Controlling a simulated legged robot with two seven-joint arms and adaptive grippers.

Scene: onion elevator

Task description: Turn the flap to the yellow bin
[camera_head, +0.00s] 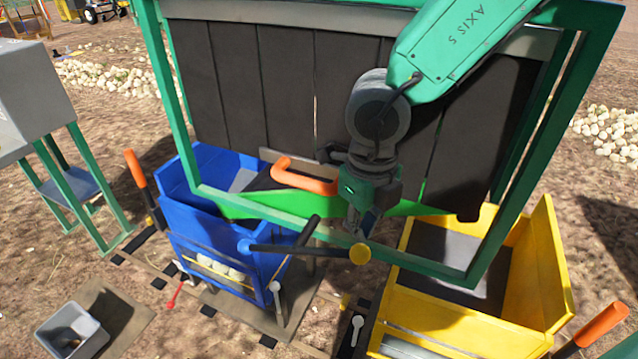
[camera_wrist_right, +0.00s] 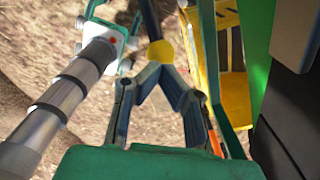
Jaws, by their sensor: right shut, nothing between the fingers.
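The flap's bar (camera_head: 305,250) crosses the front of the green frame, with a blue end (camera_head: 244,246) at left and a yellow knob (camera_head: 360,254) at right. A dark rod (camera_head: 308,230) slants up from its middle. The yellow bin (camera_head: 470,312) stands at right, the blue bin (camera_head: 220,250) at left. My right gripper (camera_head: 358,232) points down just above the yellow knob, shut and empty. In the right wrist view the closed fingertips (camera_wrist_right: 157,72) are close to the knob (camera_wrist_right: 160,52); contact is unclear. My left gripper is not in view.
The green frame (camera_head: 450,268) and hanging dark strips (camera_head: 285,85) stand behind the bar. An orange handle (camera_head: 305,178) is left of my right gripper. Small levers (camera_head: 277,298) stand low in front. A grey box (camera_head: 72,335) lies at lower left.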

